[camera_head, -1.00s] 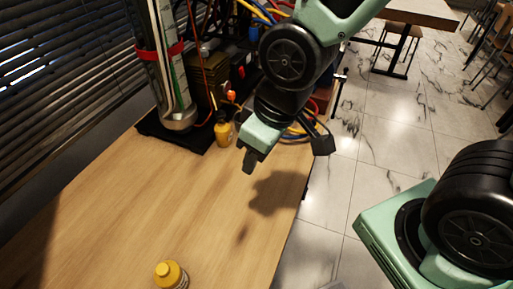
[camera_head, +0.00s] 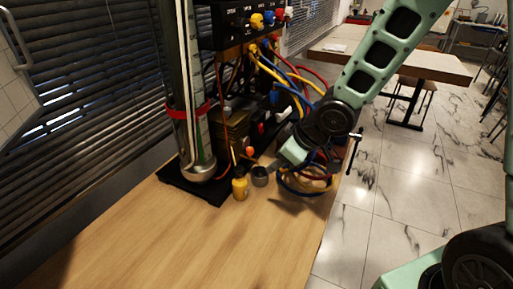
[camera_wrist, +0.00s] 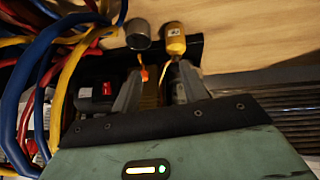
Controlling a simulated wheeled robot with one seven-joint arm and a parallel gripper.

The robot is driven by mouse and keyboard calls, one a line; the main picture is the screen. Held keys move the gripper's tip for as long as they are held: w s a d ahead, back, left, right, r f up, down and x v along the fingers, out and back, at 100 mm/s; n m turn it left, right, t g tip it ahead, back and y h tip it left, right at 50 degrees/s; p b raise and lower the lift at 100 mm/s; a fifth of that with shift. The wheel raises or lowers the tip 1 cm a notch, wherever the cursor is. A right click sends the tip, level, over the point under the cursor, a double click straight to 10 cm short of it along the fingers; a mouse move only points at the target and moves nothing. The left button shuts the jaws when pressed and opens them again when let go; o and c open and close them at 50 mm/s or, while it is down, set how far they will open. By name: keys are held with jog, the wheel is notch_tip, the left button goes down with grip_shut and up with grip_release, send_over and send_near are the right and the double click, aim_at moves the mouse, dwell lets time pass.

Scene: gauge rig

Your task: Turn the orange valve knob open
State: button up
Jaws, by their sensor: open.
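A small orange knob (camera_head: 249,151) shows low on the gauge rig, behind the yellow bottle. What looks like the same orange piece (camera_wrist: 144,73) lies between the fingers' lines in the wrist view, nearer the left finger. My gripper (camera_wrist: 158,78) is open, its two fingers apart with nothing held. In the head view my gripper (camera_head: 290,154) is to the right of the knob, apart from it, and its fingertips are hard to make out. The knob's turned position is too small to tell.
A yellow bottle (camera_head: 240,188) and a grey cup (camera_head: 260,176) stand at the rig's front. Blue, yellow and red hoses (camera_head: 308,180) hang and coil beside my gripper. A glass tube (camera_head: 195,140) rises at left. The wooden table (camera_head: 180,245) is clear in front.

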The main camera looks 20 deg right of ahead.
jog(key=w+d+t+y+p, duration=0.1)
jog(key=w+d+y, duration=0.1)
jog(key=w+d, duration=0.25)
jog(key=n+t+y+p, duration=0.1)
jog(key=n+y+p, duration=0.1)
jog(key=y, duration=0.3)
send_near(252, 149)
jog(key=p+x, duration=0.2)
jog(key=x, duration=0.7)
jog(key=shift+w, duration=0.1)
grip_shut()
